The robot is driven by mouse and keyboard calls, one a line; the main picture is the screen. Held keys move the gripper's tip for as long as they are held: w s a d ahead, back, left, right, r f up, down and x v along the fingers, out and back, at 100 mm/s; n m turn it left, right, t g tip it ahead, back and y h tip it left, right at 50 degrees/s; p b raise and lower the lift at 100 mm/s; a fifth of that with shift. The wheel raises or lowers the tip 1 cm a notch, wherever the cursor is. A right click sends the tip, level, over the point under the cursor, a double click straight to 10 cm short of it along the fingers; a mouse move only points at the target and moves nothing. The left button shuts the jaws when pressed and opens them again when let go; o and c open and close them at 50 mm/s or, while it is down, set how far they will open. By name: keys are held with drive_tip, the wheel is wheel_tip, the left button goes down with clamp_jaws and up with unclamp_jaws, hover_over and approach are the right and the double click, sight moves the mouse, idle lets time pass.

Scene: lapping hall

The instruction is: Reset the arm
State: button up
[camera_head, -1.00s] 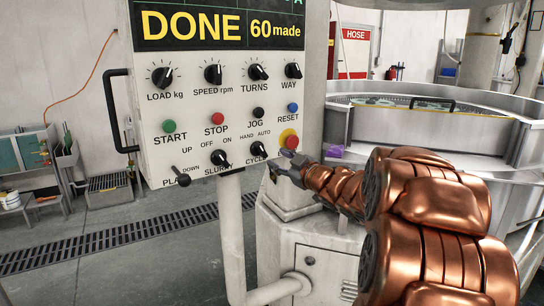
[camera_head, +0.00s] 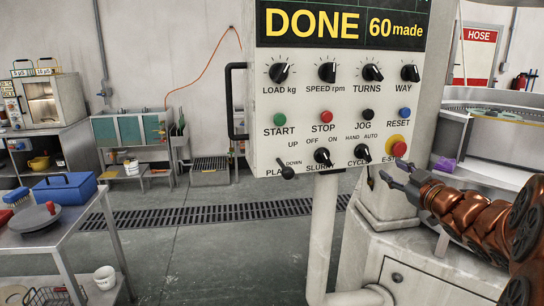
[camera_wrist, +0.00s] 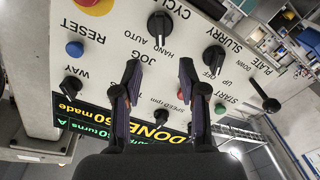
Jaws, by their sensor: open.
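My gripper (camera_head: 407,175) is at the right in the head view, just below and to the right of the control panel (camera_head: 265,150). In the wrist view my gripper (camera_wrist: 160,75) shows two dark fingers spread apart with nothing between them. The panel fills much of that view, turned upside down, with the JOG and HAND AUTO labels close to the fingers. The copper-coloured arm reaches in from the right edge of the head view. I cannot tell from these frames whether a finger touches the panel.
The red emergency stop (camera_head: 399,149) on its yellow base is close above my gripper. A white pedestal (camera_head: 385,210) stands below. A steel cart (camera_head: 75,225) with a blue box (camera_head: 65,188) is at the left. The grey floor (camera_head: 200,260) between is clear.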

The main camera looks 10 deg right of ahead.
drive_tip(key=shift+w, duration=0.1)
drive_tip(key=s+a+f+m+g+h+p, duration=0.45)
drive_tip(key=s+a+f+m+g, duration=0.25)
drive_tip(key=s+a+f+g, duration=0.5)
drive_tip(key=s+a+f+g+y, duration=0.2)
drive_tip(key=s+a+g, duration=0.2)
drive_tip(key=s+a, duration=0.4)
drive_tip(key=s+a+f+g+y+p, duration=0.1)
drive_tip(key=s+a+f+g+y, duration=0.1)
drive_tip(key=s+a, duration=0.6)
drive_tip(key=s+g, duration=0.1)
drive_tip(key=s, duration=0.6)
drive_tip(key=shift+f+n+g, duration=0.2)
drive_tip(key=shift+n+g, duration=0.1)
drive_tip(key=shift+g, duration=0.1)
